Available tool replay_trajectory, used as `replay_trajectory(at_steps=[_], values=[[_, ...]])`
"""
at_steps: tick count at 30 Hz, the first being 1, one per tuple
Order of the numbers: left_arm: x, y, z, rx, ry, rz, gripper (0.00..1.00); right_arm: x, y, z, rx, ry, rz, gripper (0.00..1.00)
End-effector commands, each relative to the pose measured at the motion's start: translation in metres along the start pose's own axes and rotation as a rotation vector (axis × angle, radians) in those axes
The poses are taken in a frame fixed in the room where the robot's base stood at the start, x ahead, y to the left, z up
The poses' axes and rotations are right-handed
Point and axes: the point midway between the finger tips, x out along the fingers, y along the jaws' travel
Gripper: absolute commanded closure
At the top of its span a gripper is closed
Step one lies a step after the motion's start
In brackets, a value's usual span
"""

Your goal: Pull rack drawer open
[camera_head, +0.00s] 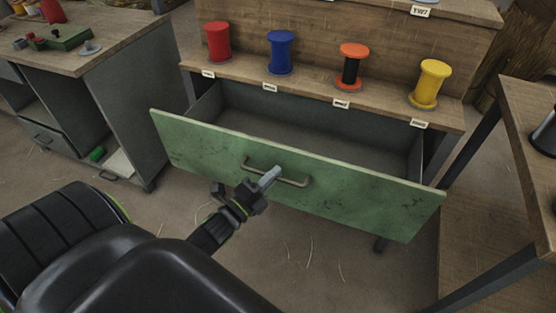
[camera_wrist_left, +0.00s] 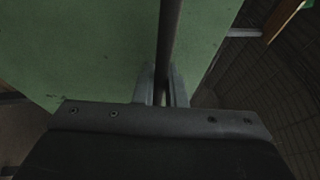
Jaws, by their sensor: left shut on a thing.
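The rack drawer has a green front (camera_head: 340,194) and stands well out from the rack. Its inside (camera_head: 300,140) shows dark and looks empty. A bar handle (camera_head: 296,182) sits at the middle of the front. My left gripper (camera_head: 272,175) is shut on the handle, reaching it from the lower left. In the left wrist view the handle bar (camera_wrist_left: 168,50) runs between the two fingers (camera_wrist_left: 162,88), with the green front behind it. My right gripper is not in view.
Red (camera_head: 217,42), blue (camera_head: 280,52), orange-black (camera_head: 351,65) and yellow (camera_head: 429,84) spools stand on the shelf above the drawer. A workbench (camera_head: 110,40) stands at left, a wooden table (camera_head: 535,120) at right. Bare floor (camera_head: 310,245) lies in front of the drawer.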

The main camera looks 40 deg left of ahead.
Motion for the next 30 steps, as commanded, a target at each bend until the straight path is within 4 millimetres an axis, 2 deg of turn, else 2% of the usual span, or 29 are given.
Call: replay_trajectory(at_steps=[3,9,22,23,24,30], values=[[-0.02,-0.005,-0.008,-0.001,-0.001,0.002,1.0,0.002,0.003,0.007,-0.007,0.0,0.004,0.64],[-0.037,-0.008,-0.015,-0.001,0.0,0.001,1.0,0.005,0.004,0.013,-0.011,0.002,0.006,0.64],[-0.04,-0.008,-0.017,0.0,0.001,0.0,1.0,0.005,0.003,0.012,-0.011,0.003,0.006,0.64],[-0.04,-0.008,-0.017,0.0,0.001,0.0,0.85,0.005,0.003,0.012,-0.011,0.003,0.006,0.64],[-0.04,-0.008,-0.017,0.0,0.001,0.0,0.81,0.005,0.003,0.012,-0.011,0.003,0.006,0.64],[-0.04,-0.009,-0.017,0.0,0.001,-0.001,0.81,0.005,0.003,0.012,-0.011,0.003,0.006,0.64]])
